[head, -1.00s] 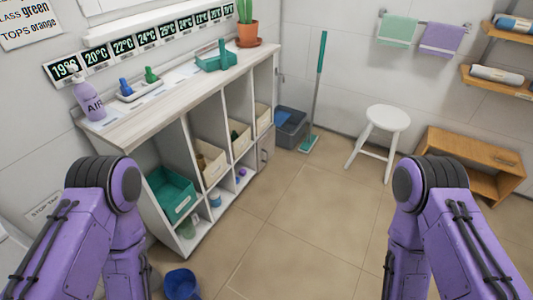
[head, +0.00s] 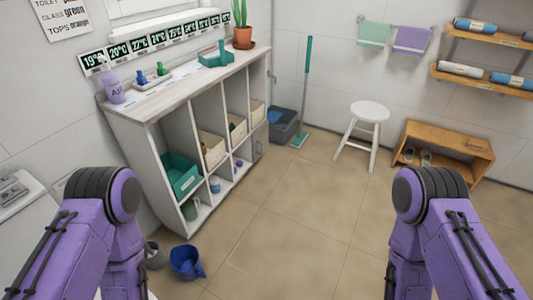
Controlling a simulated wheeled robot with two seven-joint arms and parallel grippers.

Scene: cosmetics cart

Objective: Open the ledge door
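The white shelf ledge (head: 180,85) stands along the left wall, with open compartments under its top. A small grey door (head: 260,143) fills the lower compartment at its far right end and looks shut. The door is small in the head view, and its handle is hard to make out. Only purple upper links of my two arms show, at the lower left and lower right. Both my grippers are out of view, so their state and their distance from the door cannot be seen.
A dark bin (head: 284,126) and a green mop (head: 304,90) stand beyond the ledge's far end. A white stool (head: 369,112) and a wooden shoe bench (head: 443,147) are farther right. A blue bucket (head: 187,262) is on the floor near front left. The middle floor is clear.

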